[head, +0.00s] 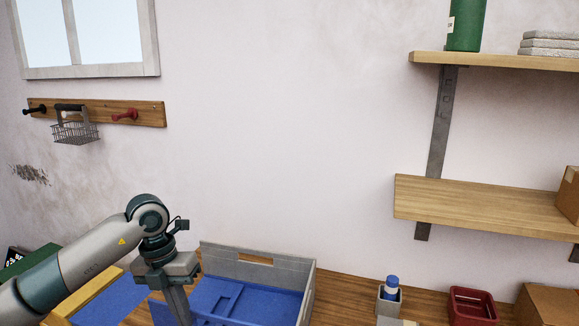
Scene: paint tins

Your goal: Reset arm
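My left arm comes in from the lower left in the head view. Its gripper (179,305) points down in front of the left part of a grey crate with a blue inside. The fingertips run to the bottom edge of the picture, so I cannot tell whether they are open or shut. No held thing shows. My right arm and gripper are not in view. No paint tin is clearly seen.
The grey crate (300,268) stands on a wooden worktop (340,290). To its right are a blue-capped bottle (391,288) in a grey holder and a dark red bin (472,305). Wooden shelves (480,205) jut from the wall at right. A wire basket (75,132) hangs at left.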

